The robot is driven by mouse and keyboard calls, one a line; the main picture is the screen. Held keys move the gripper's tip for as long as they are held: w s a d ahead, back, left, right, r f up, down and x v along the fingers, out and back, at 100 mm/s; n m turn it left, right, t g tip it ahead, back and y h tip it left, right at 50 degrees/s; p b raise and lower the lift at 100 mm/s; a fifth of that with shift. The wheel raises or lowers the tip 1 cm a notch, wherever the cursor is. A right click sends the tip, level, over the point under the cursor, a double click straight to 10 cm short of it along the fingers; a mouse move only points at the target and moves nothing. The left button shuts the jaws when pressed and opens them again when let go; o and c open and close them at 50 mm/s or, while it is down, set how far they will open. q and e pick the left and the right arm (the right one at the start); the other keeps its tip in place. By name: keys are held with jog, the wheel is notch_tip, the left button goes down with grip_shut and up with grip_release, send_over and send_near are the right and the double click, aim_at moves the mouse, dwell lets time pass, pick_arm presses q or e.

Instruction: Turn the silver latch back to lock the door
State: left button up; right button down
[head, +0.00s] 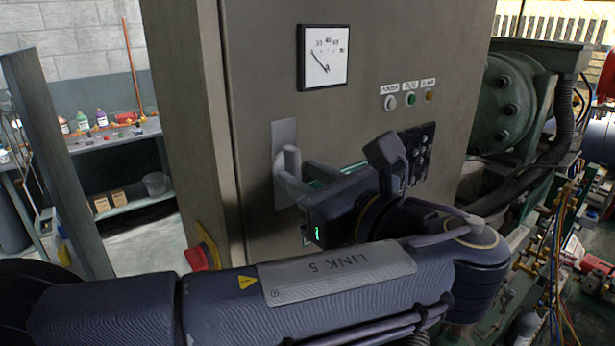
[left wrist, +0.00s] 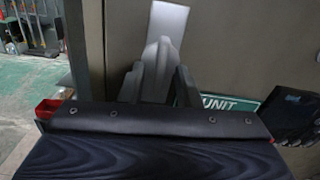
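The silver latch (head: 291,163) is on the front of the grey cabinet door, on a pale plate (head: 284,132). It also shows in the left wrist view (left wrist: 158,66), its handle running down from the plate. My left gripper (head: 306,182) is at the latch, with one finger on each side of the handle. In the left wrist view the handle fills the gap between the fingers (left wrist: 158,88), so the gripper looks shut on it. The handle's near end is partly hidden by the fingers and gripper body. My right gripper is in neither view.
A square gauge (head: 323,57) and a row of buttons (head: 410,99) are on the cabinet above the latch. A green label (left wrist: 228,103) and a black panel (left wrist: 297,112) are to its right. A green machine (head: 510,100) with hoses stands at right; a shelf (head: 125,195) is at left.

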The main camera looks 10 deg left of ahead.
pick_arm(q)
jog(key=shift+d, duration=0.1)
jog(key=v, duration=0.9)
dwell(0.5)
